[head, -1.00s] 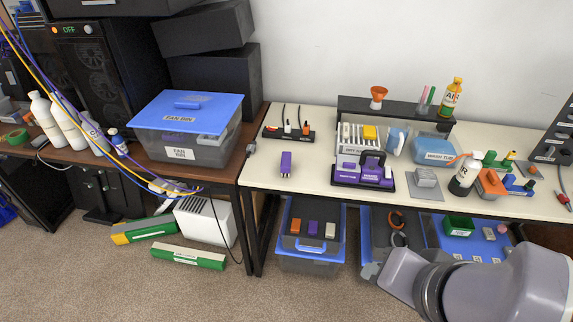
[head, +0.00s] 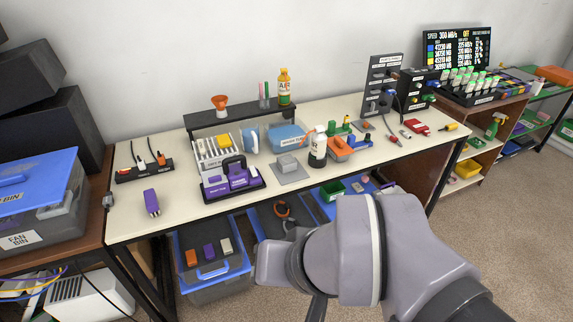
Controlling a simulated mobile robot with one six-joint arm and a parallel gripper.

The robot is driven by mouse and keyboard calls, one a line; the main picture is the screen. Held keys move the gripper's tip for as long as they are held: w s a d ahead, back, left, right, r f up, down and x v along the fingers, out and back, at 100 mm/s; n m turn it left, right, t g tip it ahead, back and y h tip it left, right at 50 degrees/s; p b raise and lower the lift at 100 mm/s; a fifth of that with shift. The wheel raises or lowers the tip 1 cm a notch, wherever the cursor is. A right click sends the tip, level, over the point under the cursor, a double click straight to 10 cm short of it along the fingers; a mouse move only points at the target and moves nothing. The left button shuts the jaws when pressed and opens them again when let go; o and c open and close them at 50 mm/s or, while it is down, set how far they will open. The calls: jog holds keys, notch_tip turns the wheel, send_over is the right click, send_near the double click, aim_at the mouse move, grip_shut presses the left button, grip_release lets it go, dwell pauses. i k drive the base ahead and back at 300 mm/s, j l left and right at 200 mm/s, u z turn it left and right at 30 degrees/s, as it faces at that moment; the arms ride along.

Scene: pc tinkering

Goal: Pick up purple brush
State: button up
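A small purple block-like item with a pale end (head: 151,202) lies on the left part of the cream table (head: 130,228), apart from the other things. It may be the purple brush, but it is too small to be sure. A smaller purple piece (head: 209,251) lies on a blue-rimmed bin under the table, between an orange and a white piece. My grey arm fills the lower middle of the head view, in front of the table's front edge. My gripper's fingers cannot be made out.
A purple holder (head: 236,180) with a dark handle stands right of the purple item. A black strip with cables (head: 145,170) lies behind it. The table around the purple item is clear.

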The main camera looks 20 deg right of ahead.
aim_at(152, 203)
jog(key=i+j+u, duration=0.45)
jog(key=i+j, duration=1.05)
jog(key=i, duration=0.1)
